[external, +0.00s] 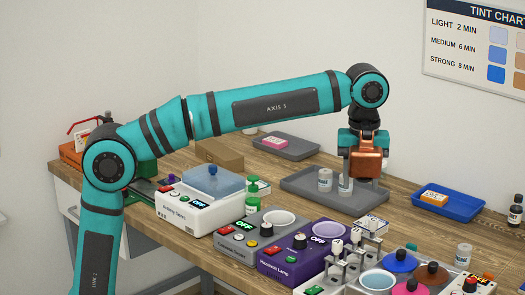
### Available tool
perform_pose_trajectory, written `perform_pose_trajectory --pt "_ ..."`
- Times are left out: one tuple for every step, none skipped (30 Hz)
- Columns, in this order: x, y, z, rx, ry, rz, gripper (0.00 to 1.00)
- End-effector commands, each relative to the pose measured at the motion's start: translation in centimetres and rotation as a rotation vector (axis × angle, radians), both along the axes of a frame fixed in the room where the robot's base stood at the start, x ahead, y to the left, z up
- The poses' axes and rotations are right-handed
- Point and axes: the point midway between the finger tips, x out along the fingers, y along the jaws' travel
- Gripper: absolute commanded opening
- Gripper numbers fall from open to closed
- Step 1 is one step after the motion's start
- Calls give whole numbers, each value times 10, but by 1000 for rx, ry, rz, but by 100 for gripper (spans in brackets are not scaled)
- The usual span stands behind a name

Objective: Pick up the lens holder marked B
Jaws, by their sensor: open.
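No letter B is readable, so I cannot tell which thing is the lens holder marked B. Upright metal pieces with pale tops (337,262) stand in a row at the front right, beside a purple lamp box. Two small pale labelled containers (325,180) stand on a grey tray (302,188); their labels are too small to read. My gripper (363,179), with an orange-brown body, is open and points down over the tray's right part. It is close to the right container (345,186); I cannot tell whether they touch. Its fingertips are not clear.
The purple lamp box (285,262), a grey warmer with a bowl (277,218) and a white device with a blue lid (212,185) fill the front. Coloured lids (401,262) crowd the front right. A blue tray (472,207) lies right; bare wood shows around the trays.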

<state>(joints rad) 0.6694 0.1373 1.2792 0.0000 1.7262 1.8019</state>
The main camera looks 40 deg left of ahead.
Motion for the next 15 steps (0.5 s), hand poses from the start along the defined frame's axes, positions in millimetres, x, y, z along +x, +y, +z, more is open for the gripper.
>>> perform_pose_trajectory --pt "0 0 -10 2 1 0 48" --pt "0 0 -15 2 3 1 48" --pt "0 0 -22 2 1 1 48" --pt "0 1 -28 2 3 1 48" --pt "0 1 -33 2 3 1 48" --pt "0 0 -40 2 1 1 48" --pt "0 1 -46 2 3 2 48" --pt "0 1 -50 2 1 2 48" --pt "0 1 -58 2 1 2 48" --pt "0 1 -63 2 1 2 48" --pt "0 1 -67 1 1 2 48" --pt "0 1 -74 1 1 2 48" --pt "0 1 -78 1 1 2 48" --pt "0 1 -81 0 0 2 48" --pt "0 1 -86 0 0 2 48"
